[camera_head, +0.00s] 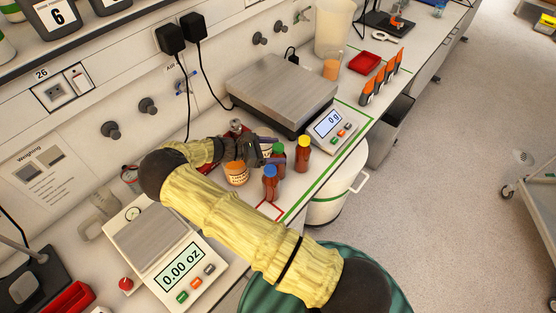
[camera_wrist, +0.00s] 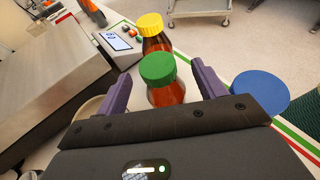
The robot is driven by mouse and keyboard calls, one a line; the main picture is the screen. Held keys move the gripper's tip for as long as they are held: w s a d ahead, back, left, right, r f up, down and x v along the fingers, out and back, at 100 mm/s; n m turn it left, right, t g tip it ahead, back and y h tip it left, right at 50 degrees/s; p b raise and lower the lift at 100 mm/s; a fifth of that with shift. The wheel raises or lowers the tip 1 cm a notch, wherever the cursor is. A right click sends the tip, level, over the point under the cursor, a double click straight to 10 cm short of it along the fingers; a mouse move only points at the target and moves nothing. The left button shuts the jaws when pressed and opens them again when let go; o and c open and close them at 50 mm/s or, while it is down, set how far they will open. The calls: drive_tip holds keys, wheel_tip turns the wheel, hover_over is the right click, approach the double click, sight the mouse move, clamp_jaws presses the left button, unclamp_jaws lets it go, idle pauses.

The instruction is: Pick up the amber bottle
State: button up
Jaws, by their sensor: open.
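Three amber bottles stand close together on the bench: a blue-capped one (camera_head: 270,184), a green-capped one (camera_head: 277,160) and a yellow-capped one (camera_head: 302,155). My gripper (camera_head: 272,148) is open at the green-capped bottle and partly hides it in the head view. In the wrist view, my gripper (camera_wrist: 161,72) has its purple fingers apart, with the green-capped bottle (camera_wrist: 166,94) between them in the picture. The yellow-capped bottle (camera_wrist: 157,43) is just beyond it. The blue cap (camera_wrist: 262,90) is outside the right finger. I cannot tell whether a finger touches a bottle.
An orange jar (camera_head: 235,174) stands left of the blue-capped bottle. A large steel scale (camera_head: 281,88) with its display (camera_head: 328,122) is behind. A smaller scale (camera_head: 151,238) is at the front left. The bench edge, marked by a green line, runs close by on the right.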

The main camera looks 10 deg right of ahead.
drive_tip(key=shift+c, duration=0.2)
clamp_jaws()
idle(0.3)
drive_tip(key=shift+r, duration=0.15)
wheel_tip(320, 180, up, 18)
drive_tip(key=b, duration=0.5)
idle(0.4)
